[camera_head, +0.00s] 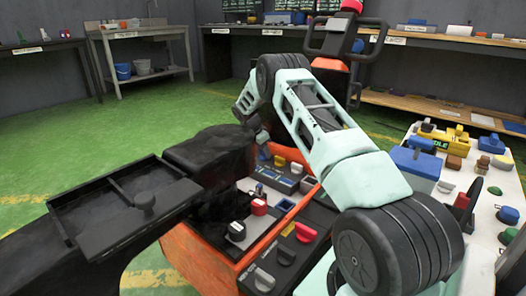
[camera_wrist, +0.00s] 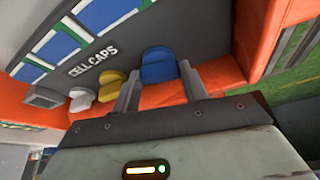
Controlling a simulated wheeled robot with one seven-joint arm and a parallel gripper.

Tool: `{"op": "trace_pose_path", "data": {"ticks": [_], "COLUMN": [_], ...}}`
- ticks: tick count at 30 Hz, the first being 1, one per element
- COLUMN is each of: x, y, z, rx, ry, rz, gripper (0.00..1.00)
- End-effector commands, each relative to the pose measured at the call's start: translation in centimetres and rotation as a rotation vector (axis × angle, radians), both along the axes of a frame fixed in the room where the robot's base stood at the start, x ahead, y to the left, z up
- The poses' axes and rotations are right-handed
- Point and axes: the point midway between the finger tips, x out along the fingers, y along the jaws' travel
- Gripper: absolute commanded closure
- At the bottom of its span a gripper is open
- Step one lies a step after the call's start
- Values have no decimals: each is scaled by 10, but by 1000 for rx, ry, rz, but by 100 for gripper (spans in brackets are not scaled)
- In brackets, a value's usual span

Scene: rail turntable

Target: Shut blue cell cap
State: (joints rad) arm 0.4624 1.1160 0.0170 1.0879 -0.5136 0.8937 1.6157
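The blue cell cap (camera_wrist: 158,66) is at the right end of a row of caps on a dark panel marked "CELL CAPS" (camera_wrist: 105,40) in the wrist view. My gripper (camera_wrist: 158,90) is open, with its two fingers apart and the blue cap ahead of the gap between them. The right finger looks close to the cap's right side; I cannot tell whether it touches. A yellow cap (camera_wrist: 111,84) and a white cap (camera_wrist: 82,98) sit to the left. In the head view I cannot make out my gripper or the blue cap clearly.
The panel sits in an orange housing (camera_wrist: 220,75). In the head view, a red knob (camera_head: 258,207) and several dark switches stand on the console in front of my arm. A white table (camera_head: 480,200) with many small parts is at right. Green floor (camera_head: 110,130) is open at left.

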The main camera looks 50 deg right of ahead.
Motion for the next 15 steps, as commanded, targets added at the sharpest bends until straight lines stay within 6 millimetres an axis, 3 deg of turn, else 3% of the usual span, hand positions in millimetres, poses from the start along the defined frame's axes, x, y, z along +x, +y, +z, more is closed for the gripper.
{"op": "trace_pose_path", "data": {"ticks": [15], "x": [-2], "y": [0], "z": [2], "rx": [0], "ry": [1], "rz": [271], "gripper": [79]}}
